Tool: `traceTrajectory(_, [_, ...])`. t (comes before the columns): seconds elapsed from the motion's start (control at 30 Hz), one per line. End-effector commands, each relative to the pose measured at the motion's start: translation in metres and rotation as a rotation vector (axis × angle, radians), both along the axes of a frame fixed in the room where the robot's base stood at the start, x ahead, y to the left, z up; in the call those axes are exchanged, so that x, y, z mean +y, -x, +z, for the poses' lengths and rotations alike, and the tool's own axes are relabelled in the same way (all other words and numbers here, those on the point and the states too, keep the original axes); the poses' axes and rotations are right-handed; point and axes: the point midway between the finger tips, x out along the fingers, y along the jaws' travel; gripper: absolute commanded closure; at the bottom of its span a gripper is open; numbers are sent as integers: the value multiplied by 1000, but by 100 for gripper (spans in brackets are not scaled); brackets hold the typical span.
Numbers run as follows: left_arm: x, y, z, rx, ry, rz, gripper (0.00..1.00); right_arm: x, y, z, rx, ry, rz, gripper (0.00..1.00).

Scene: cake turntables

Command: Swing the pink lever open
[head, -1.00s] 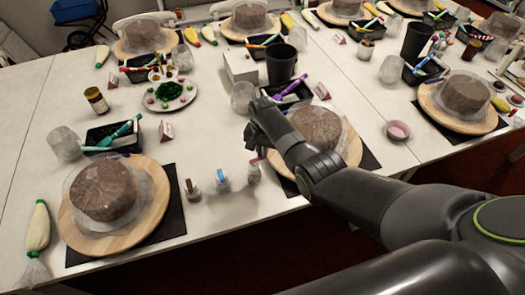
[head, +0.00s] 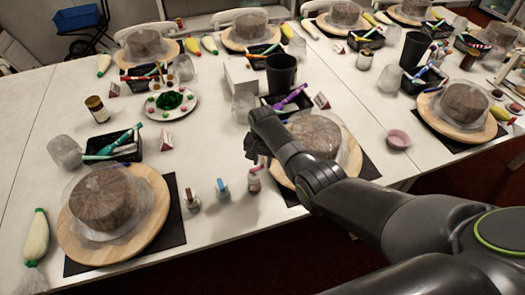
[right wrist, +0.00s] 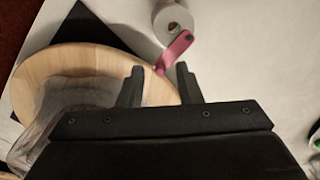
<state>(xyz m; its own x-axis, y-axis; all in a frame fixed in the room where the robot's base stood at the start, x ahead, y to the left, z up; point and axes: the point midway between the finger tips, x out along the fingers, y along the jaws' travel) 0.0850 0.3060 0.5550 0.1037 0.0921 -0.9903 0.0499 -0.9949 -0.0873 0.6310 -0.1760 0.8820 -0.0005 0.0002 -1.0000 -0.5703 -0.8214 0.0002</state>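A small white bottle with a pink lever (head: 254,172) on top stands near the front edge of the table, at the right end of a row of three. In the right wrist view the pink lever (right wrist: 177,49) slants down from the round white bottle (right wrist: 173,18). My right gripper (head: 255,160) is just above and behind it in the head view. In the right wrist view my right gripper (right wrist: 159,72) is open and empty, and the lever's lower end shows between its fingertips; I cannot tell whether they touch. My left gripper is not in view.
Bottles with a blue lever (head: 222,187) and a brown lever (head: 191,198) stand to the left. A cake on a round wooden board (right wrist: 65,62) is close beside the gripper. A black bin (head: 281,73) and a tool tray (head: 300,103) stand behind.

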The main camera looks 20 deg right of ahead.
Motion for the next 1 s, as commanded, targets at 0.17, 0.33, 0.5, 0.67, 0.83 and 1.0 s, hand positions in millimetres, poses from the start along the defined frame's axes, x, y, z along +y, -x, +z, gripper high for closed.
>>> traceTrajectory(0.17, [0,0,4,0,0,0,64,0,-1,17,-3,-1,-1,68])
traceTrajectory(0.33, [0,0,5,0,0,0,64,0,-1,45,-5,0,-1,68])
traceTrajectory(0.5, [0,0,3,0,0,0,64,0,-1,78,-5,0,0,68])
traceTrajectory(0.67, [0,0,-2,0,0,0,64,0,-1,115,-6,0,1,68])
traceTrajectory(0.83, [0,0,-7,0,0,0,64,0,-1,148,-6,0,-1,68])
traceTrajectory(1.0, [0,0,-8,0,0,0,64,0,0,167,-1,0,0,68])
